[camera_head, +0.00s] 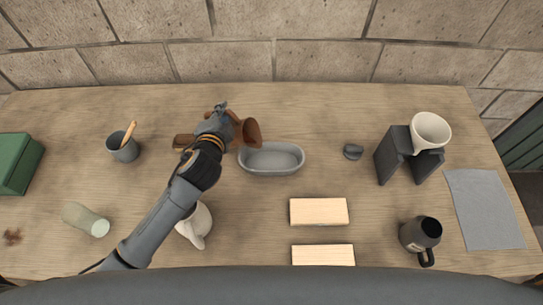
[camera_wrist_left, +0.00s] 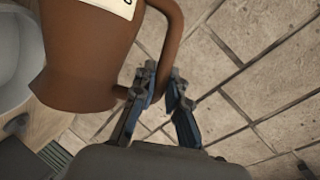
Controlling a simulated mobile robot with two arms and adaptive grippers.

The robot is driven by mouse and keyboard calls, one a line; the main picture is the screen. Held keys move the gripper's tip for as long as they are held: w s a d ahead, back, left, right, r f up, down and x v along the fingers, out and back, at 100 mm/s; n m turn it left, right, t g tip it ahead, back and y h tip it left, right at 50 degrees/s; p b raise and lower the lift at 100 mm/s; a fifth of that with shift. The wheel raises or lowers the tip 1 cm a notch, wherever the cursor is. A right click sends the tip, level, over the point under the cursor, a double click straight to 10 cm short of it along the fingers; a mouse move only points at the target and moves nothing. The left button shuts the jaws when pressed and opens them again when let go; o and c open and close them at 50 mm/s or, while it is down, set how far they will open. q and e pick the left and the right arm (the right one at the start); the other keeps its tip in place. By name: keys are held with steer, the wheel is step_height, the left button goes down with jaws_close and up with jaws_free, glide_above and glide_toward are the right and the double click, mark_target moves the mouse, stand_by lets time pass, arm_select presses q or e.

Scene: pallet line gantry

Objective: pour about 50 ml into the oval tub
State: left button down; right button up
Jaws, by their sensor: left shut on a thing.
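The grey oval tub (camera_head: 271,170) stands near the middle of the table and looks empty in the head view. My left gripper (camera_head: 221,108) is shut on the handle of a brown jug (camera_head: 249,133). The jug is tilted, with its mouth toward the left end of the tub. In the left wrist view the jug (camera_wrist_left: 85,55) has a pale label, and my gripper's fingers (camera_wrist_left: 160,97) are at its handle. Part of a pale rim, likely the tub (camera_wrist_left: 14,60), shows at the left edge there. No stream of liquid is visible. My right gripper is not in view.
A white jug (camera_head: 195,226) stands under my left forearm. A grey cup (camera_head: 123,149), a lying bottle (camera_head: 86,219), two wooden blocks (camera_head: 319,211), a dark mug (camera_head: 420,234) and a white cup on a dark stand (camera_head: 393,150) surround the tub. Stone wall is behind.

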mark_target(210, 112)
arm_select(q)
steer(key=shift+s+d+m+b, duration=0.1)
steer(key=shift+d+m+b, duration=0.2)
steer(key=shift+d+b, duration=0.1)
stand_by(0.4)
steer(key=shift+d, duration=0.15)
stand_by(1.9)
steer(key=a+p, duration=0.1)
steer(key=p, duration=0.1)
steer(key=a+r+n+p, duration=0.1)
steer(key=p, duration=0.1)
steer(key=shift+w+a+r, duration=0.15)
steer(key=shift+w+r, duration=0.1)
steer(key=shift+w, duration=0.15)
steer(key=shift+w+a+n+g+h+p, duration=0.15)
steer(key=shift+a+n+g+h+p, duration=0.25)
steer(key=shift+a+n+h+p, duration=0.3)
steer(key=shift+w+a+f+b, duration=0.1)
steer(key=shift+f+b, duration=0.3)
steer(key=shift+b, duration=0.1)
steer(key=shift+w+a+r+n+h, duration=0.2)
steer(key=shift+a+r+n+h, duration=0.1)
steer(key=shift+n, duration=0.3)
steer(key=shift+a, duration=0.15)
